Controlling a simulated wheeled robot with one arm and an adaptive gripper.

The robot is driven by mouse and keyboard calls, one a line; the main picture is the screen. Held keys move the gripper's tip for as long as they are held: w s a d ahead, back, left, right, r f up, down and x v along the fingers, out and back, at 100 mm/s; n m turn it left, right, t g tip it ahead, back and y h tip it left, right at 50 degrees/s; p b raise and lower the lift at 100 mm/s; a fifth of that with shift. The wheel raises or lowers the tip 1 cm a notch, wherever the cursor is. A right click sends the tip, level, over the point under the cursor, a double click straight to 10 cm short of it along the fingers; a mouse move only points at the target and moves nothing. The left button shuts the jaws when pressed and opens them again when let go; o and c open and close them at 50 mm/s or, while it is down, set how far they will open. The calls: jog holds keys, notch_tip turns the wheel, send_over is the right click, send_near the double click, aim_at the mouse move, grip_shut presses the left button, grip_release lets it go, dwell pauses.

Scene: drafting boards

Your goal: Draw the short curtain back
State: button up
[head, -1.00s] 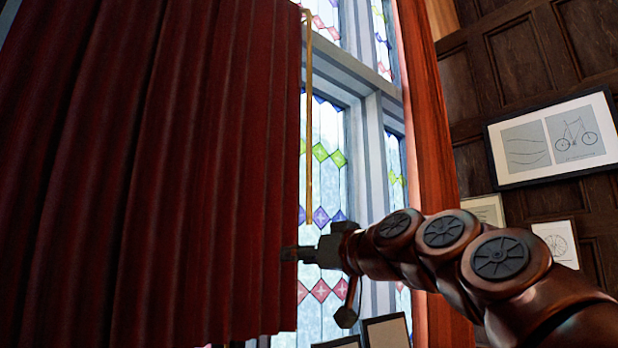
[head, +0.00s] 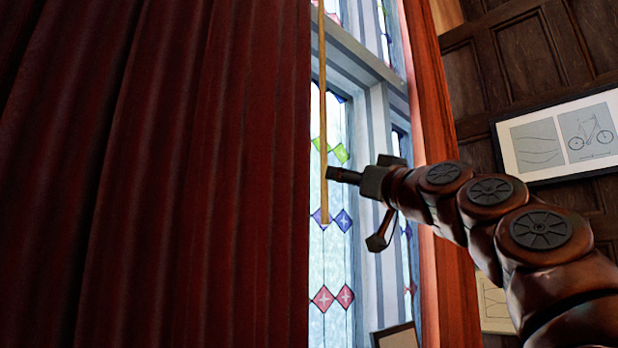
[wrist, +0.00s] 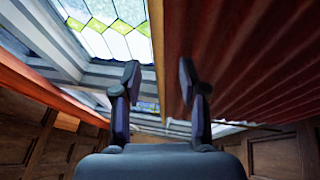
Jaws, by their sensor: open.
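The dark red curtain (head: 200,180) fills the left half of the head view and hangs in folds in front of the window. It also shows at the right of the wrist view (wrist: 250,60). A thin, pale wooden wand (head: 323,110) hangs upright by the curtain's free edge. My gripper (head: 331,174) is at the wand's lower part, a little above its bottom end. In the wrist view my gripper (wrist: 158,80) is open, and the wand (wrist: 158,45) appears between the two fingers. I cannot tell whether a finger touches it.
The leaded window (head: 335,270) with coloured diamonds is behind the wand. Framed drawings (head: 560,140) hang on the dark panelled wall. A small frame (head: 396,337) stands low in front of the window.

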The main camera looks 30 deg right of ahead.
aim_at(324, 171)
jog(key=shift+p+x, duration=1.9)
jog(key=shift+x, duration=2.15)
jog(key=shift+d, duration=0.2)
grip_shut()
